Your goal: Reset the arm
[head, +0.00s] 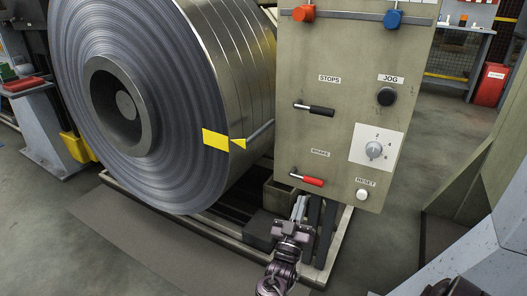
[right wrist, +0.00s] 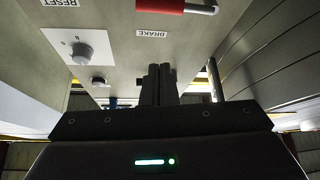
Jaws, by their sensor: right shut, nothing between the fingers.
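My right gripper (head: 299,207) is in the lower middle of the head view, below the red brake lever (head: 312,182) on the beige control panel (head: 340,70). Its fingers are shut and empty. In the right wrist view the closed fingers (right wrist: 158,82) point toward the panel, and the red brake lever (right wrist: 185,6) shows at the top edge, upside down. The fingers look apart from the lever. My left gripper does not show.
A large steel coil (head: 155,90) with a yellow tag stands left of the panel on a low frame (head: 160,208). The panel carries a black-handled stop lever (head: 320,110), a jog knob (head: 387,96), a dial (head: 374,149) and a white reset button (head: 362,195).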

